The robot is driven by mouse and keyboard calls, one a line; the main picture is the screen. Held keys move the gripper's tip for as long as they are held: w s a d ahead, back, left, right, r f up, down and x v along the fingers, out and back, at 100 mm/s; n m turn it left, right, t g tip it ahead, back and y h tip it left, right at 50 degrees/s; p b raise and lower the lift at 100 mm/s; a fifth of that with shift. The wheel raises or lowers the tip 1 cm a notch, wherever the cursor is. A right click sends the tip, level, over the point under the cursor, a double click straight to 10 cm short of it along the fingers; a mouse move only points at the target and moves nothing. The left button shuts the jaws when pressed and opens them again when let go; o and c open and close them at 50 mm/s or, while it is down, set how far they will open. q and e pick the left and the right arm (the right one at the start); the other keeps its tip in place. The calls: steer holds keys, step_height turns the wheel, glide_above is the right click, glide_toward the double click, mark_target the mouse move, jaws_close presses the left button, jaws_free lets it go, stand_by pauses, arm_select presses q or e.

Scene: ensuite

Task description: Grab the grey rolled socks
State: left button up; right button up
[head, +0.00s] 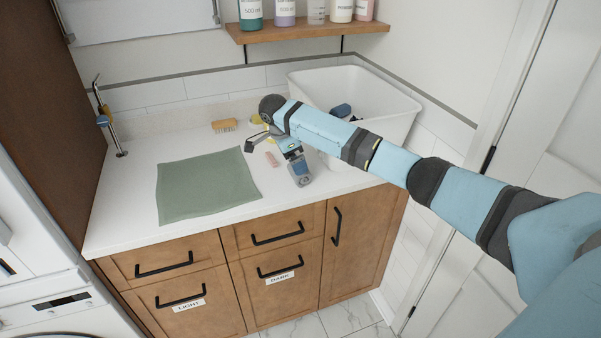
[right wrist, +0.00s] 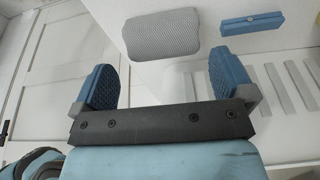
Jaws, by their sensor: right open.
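A grey, knit-textured roll (right wrist: 166,34), which looks like the rolled socks, lies on a pale surface at the top middle of the right wrist view. My right gripper (right wrist: 160,62) is open and empty. Its two blue fingers stand apart, with the grey roll beyond the gap and not touching them. In the head view my right arm reaches in from the right over the counter, its gripper (head: 288,150) low near the front edge. I cannot make out the grey roll there; the arm covers part of the counter and bin. My left gripper is out of view.
A blue block (right wrist: 252,23) lies right of the grey roll. The white counter (head: 130,190) bears a green cloth (head: 205,187), a brush (head: 223,126) and a small pink item (head: 271,159). A white bin (head: 395,130) holding dark items stands behind my arm, below a bottle shelf (head: 310,33).

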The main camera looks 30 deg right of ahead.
steer(key=x, duration=0.3)
steer(key=d+x, duration=0.1)
steer(key=x, duration=0.2)
steer(key=shift+f, duration=0.15)
steer(key=c, duration=0.7)
